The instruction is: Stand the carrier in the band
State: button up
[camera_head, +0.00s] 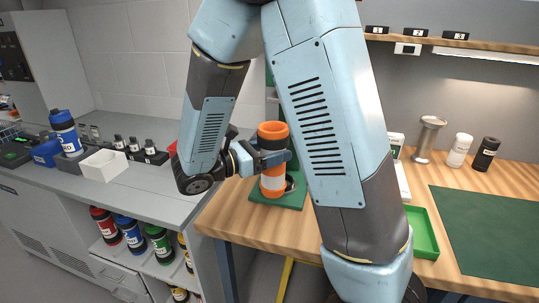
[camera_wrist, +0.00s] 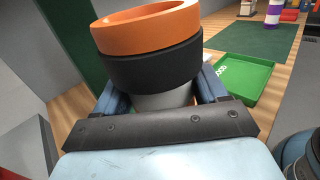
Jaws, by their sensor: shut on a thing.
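The orange carrier (camera_head: 272,183), with black rings and a white label, is upright over the left part of the wooden table. My gripper (camera_head: 268,158) is shut on it from the side. In the wrist view, the carrier's orange rim and black ring (camera_wrist: 150,62) rise above my blue fingers (camera_wrist: 158,105), with its grey body between them. A green base plate (camera_head: 290,201) with a metal ring lies below the carrier. I cannot tell whether the carrier touches the plate. I cannot make out for sure which thing is the band.
A green tray (camera_head: 424,238) and a dark green mat (camera_head: 490,230) lie to the right. A metal funnel stand (camera_head: 428,140) and white and black containers (camera_head: 460,150) stand behind. A grey bench (camera_head: 120,192) at left holds a blue carrier (camera_head: 65,135) and a white box (camera_head: 104,166).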

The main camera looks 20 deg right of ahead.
jog(key=w+d+f, duration=0.2)
jog(key=w+d, duration=0.3)
jog(key=w, duration=0.3)
jog(key=shift+w+d, duration=0.15)
jog(key=shift+d, duration=0.1)
dwell(0.7)
jog(key=shift+f, duration=0.85)
dwell(1.5)
jog(key=o, duration=1.6)
jog(key=shift+c, duration=0.2)
jog(key=shift+a, duration=0.2)
jog(key=s+a, duration=0.2)
jog(key=a, duration=1.1)
jog(key=shift+s+a, duration=0.15)
jog(key=shift+s, duration=0.2)
